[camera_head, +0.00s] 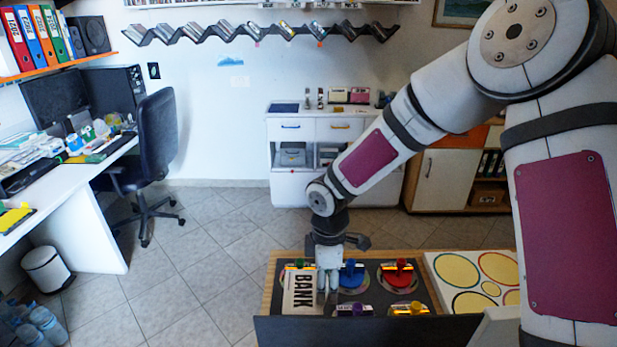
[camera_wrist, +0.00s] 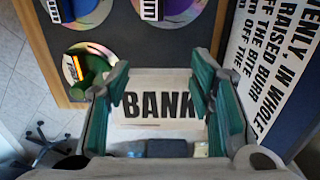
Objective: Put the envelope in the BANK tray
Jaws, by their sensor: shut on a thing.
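My gripper (camera_head: 328,280) points down over the front left of the disc board. A white, flat, rectangular piece marked BANK in black letters (camera_head: 299,291), which I take to be the envelope, is beside the fingers in the head view. In the wrist view my gripper (camera_wrist: 162,85) has its teal pads at either side of this BANK-marked piece (camera_wrist: 160,82), shut on it. Its lower part is hidden by the gripper. I cannot make out a separate tray labelled BANK.
The dark board (camera_head: 372,292) carries discs with green, blue, red, purple and yellow pieces. A white panel with coloured circles (camera_head: 475,277) lies right of it. A white panel with black text (camera_wrist: 275,65) stands close at the right in the wrist view. Open tiled floor (camera_head: 190,270) lies left.

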